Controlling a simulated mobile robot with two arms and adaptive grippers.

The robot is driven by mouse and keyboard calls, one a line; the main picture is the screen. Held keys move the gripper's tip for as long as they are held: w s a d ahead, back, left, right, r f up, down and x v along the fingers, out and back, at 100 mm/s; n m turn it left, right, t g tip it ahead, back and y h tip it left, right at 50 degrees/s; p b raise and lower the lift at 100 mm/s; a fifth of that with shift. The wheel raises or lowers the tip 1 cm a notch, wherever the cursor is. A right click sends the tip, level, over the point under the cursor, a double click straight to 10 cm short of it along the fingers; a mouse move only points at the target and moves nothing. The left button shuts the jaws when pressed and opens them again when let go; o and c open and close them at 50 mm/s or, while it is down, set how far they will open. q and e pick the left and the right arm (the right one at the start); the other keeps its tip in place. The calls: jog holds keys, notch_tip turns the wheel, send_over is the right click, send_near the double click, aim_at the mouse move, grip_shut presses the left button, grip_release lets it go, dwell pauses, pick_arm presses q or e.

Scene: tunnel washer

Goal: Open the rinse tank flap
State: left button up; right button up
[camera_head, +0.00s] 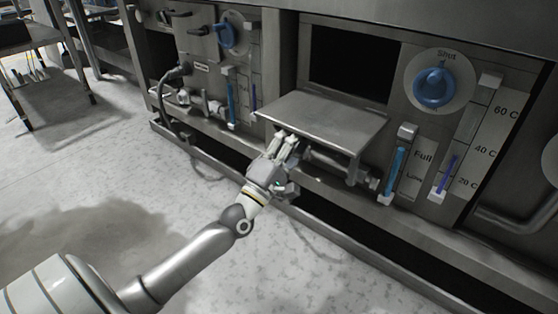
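A grey metal flap (325,120) stands out nearly level from the machine front, below a dark rectangular opening (348,68). The opening is uncovered. No label in view tells which tank this is. My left gripper (284,145) is at the flap's front left edge, with its fingertips close to or just under that edge. I cannot tell whether they touch it. Two pale fingers show close together; the gap at their tips is unclear. My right gripper is out of view.
Right of the opening is a blue knob (434,88) marked "Shut", with a level gauge (397,165) and a temperature scale (470,150) below. A pipe (335,163) runs under the flap. Another knob (230,36) is at the left. The floor (90,180) at left is open.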

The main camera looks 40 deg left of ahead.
pick_arm(q)
jog(key=v, duration=1.1)
jog(key=shift+w+f, duration=0.1)
